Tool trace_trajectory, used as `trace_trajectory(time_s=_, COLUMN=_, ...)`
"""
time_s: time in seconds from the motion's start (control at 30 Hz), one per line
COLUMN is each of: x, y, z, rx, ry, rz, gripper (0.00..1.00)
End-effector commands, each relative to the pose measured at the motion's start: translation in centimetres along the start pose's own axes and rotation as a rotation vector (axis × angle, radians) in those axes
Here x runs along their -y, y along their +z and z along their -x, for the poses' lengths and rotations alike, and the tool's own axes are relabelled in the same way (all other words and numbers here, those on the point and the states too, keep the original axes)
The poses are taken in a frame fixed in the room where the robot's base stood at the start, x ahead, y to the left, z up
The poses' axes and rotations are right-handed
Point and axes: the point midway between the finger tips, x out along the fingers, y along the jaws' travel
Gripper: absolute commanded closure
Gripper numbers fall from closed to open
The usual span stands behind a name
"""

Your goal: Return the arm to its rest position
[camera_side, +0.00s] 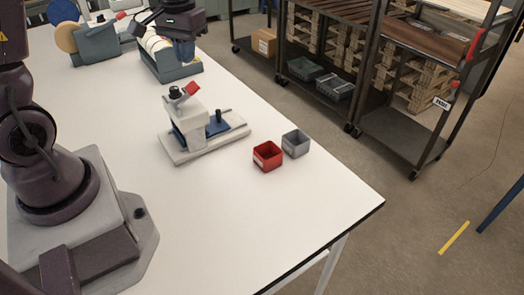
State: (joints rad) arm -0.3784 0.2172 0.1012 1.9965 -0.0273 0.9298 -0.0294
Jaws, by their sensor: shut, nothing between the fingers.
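My gripper (187,56) is at the top of the side view, small and far off, pointing down. It is shut and I see nothing held in it. It is over or just beside a grey rack (180,72) with pale round discs standing in it. I cannot tell whether it touches the rack. The lower part of my arm stands at the left edge, and its middle links are out of view.
A white fixture (189,118) with a red-tipped lever stands mid-table. A red bin (267,157) and a grey bin (296,144) sit near the right edge. A grey holder (97,45) with discs stands at the back left. The front of the table (235,215) is clear.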

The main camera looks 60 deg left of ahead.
Motion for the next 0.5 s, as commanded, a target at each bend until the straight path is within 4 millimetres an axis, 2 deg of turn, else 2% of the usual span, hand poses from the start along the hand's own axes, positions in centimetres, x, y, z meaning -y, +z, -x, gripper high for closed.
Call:
trace_trajectory(time_s=0.37, x=0.0, y=0.1, z=0.1, rx=0.002, ry=-0.001, rz=-0.004, gripper=1.00)
trace_trajectory(time_s=0.43, x=0.0, y=1.0, z=-0.4, rx=0.021, ry=-0.002, rz=-0.010, gripper=1.00)
trace_trajectory(time_s=0.5, x=-0.5, y=2.3, z=0.2, rx=0.010, ry=0.002, rz=-0.033, gripper=1.00)
